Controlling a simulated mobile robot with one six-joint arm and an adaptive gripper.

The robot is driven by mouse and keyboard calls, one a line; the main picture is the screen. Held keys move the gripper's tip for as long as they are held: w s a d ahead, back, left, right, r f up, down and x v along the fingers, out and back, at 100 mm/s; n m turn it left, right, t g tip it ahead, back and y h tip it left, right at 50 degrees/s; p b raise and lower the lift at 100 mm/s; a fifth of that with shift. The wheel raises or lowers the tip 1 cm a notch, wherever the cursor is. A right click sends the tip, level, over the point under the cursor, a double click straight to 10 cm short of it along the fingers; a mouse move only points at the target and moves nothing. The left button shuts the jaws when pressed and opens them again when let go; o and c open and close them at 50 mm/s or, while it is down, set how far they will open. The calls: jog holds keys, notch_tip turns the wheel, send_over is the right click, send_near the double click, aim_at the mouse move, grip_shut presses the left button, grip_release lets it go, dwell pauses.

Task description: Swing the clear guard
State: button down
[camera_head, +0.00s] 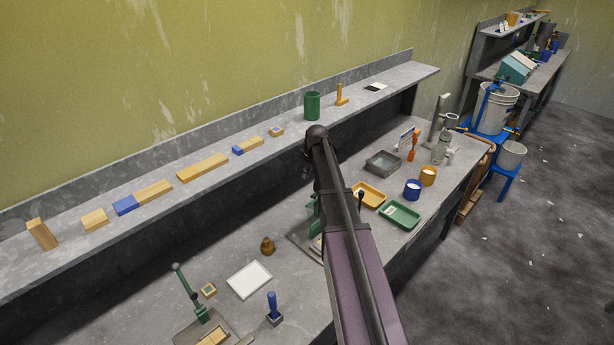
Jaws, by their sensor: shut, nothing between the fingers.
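I cannot make out a clear guard in this view. A grey-white pail (496,94) stands in a blue frame (489,126) at the right, beyond the end of the workbench. This may be the pail press, but I cannot tell. A second pail (512,152) sits on a low blue stand (500,181) beside it. My arm rises from the bottom middle and ends over the bench, left of and apart from both pails. My gripper is hidden behind or below the arm, with no fingertips showing.
The workbench (230,313) holds yellow and green trays, a grey basin (383,163), small pots and green lever presses. A raised shelf (225,142) carries wooden blocks and a green cup (312,105). The dark floor (545,240) at right is largely open.

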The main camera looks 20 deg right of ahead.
aim_at(314, 195)
jog(key=shift+d+b+x, duration=0.35)
jog(key=shift+b+x, duration=3.15)
jog(key=shift+x, duration=0.4)
jog(key=shift+s+d+r+p, duration=0.15)
jog(key=shift+s+p, duration=0.05)
jog(key=shift+s, duration=0.8)
jog(key=shift+s+d+r+p, duration=0.15)
jog(key=shift+s+d+p, duration=0.05)
jog(key=shift+s, duration=0.75)
jog(key=shift+s, duration=0.1)
jog(key=shift+s+d+r, duration=0.15)
jog(key=shift+s, duration=0.3)
jog(key=shift+s+d+r, duration=0.1)
jog(key=shift+s+d, duration=0.1)
jog(key=shift+s, duration=0.25)
jog(key=shift+w, duration=0.1)
notch_tip(314, 195, up, 9)
jog(key=p, duration=1)
jog(key=shift+r, duration=0.2)
